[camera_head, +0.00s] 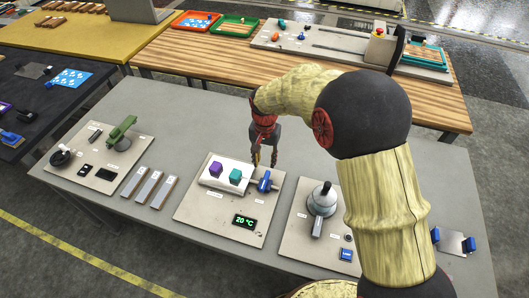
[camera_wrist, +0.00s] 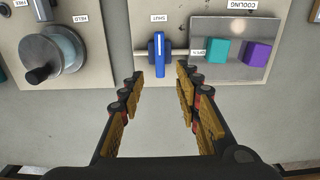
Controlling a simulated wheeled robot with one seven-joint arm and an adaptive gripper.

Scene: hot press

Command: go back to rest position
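My gripper (camera_wrist: 160,88) is open and empty in the wrist view, its two fingers spread apart. In that view a blue handle (camera_wrist: 158,55) on a horizontal rod stands just beyond the gap between the fingertips; I see no contact. In the head view my gripper (camera_head: 264,162) hangs over the grey table (camera_head: 215,112), close to the same blue handle (camera_head: 265,181) on the middle panel. My arm comes in from the right and hides part of the table. A purple block (camera_wrist: 257,54) and a teal block (camera_wrist: 217,50) sit beside the handle, under the "COOLING" label.
The middle panel (camera_head: 195,212) carries a green "20 °C" display (camera_head: 245,221). A panel with a round grey knob and lever (camera_head: 321,199) lies to its right. Several grey bars (camera_head: 150,187) and a green lever device (camera_head: 122,132) lie left. A wooden table (camera_head: 210,55) stands behind.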

